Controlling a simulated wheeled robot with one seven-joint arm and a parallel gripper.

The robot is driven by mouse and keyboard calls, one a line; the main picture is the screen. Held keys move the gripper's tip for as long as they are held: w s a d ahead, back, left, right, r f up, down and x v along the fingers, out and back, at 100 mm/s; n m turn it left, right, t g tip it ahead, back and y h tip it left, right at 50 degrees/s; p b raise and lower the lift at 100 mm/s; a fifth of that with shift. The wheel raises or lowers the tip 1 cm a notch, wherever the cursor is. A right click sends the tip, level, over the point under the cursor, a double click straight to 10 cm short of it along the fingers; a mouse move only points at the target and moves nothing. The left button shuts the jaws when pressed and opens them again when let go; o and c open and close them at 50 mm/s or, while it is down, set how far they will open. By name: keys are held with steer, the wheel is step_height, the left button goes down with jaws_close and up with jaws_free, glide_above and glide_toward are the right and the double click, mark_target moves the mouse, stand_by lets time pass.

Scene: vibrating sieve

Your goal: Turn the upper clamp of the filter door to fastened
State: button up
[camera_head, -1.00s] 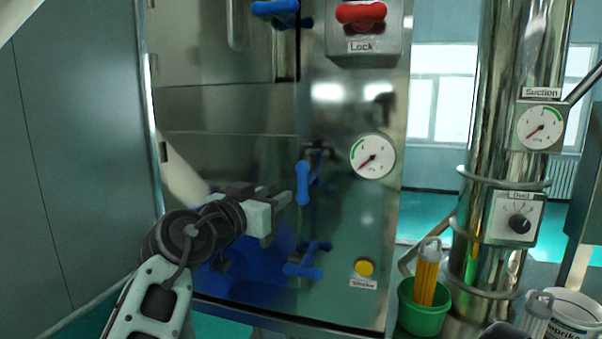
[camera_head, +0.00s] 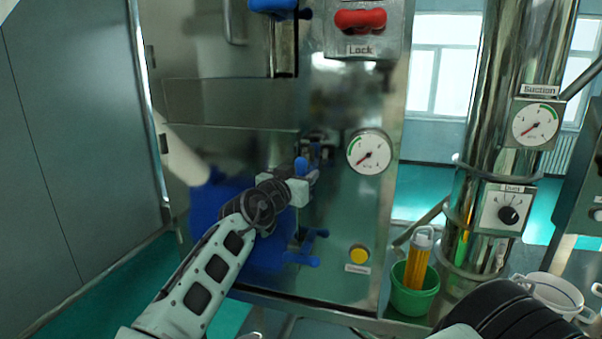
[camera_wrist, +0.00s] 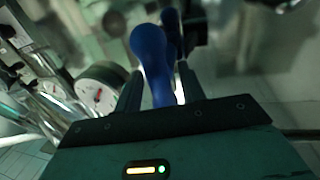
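The upper clamp of the lower door has a blue handle (camera_head: 301,164) on a metal bracket. In the head view my gripper (camera_head: 308,182) is at this handle and hides most of it; only its upper tip shows clearly. In the wrist view the blue handle (camera_wrist: 150,55) stands between my two fingers, its rounded end toward the top. A light gap shows between the handle and the right finger, so the gripper looks open around it. The lower clamp's blue handle (camera_head: 305,260) is below my gripper, with its end pointing left.
A round gauge (camera_head: 369,152) and a yellow button (camera_head: 359,255) are right of the clamps. A red lock knob (camera_head: 361,20) and another blue handle (camera_head: 273,7) are above. A green bucket (camera_head: 412,292) stands at the lower right beside the steel duct.

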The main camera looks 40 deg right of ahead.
jaws_close()
steer(key=shift+f+n+b, duration=0.15)
steer(key=shift+n+b, duration=0.15)
steer(key=shift+b, duration=0.2)
steer(key=n+b, duration=0.3)
steer(key=shift+w+a+f+h, duration=0.1)
steer(key=shift+f+h, duration=0.05)
steer(key=shift+h, duration=0.15)
steer(key=n+b, duration=0.2)
steer(key=n, duration=0.1)
steer(key=n+t+b, duration=0.1)
steer(key=n, duration=0.1)
steer(key=shift+w+a+n+t+b, duration=0.1)
steer(key=shift+n+t+b, duration=0.2)
steer(key=shift+n+b, duration=0.1)
steer(key=n+t+b, duration=0.1)
steer(key=n, duration=0.4)
steer(key=shift+w+a+f, duration=0.1)
steer(key=shift+f+n+t+b, duration=0.1)
steer(key=shift+n+t+b, duration=0.55)
steer(key=shift+n, duration=2.15)
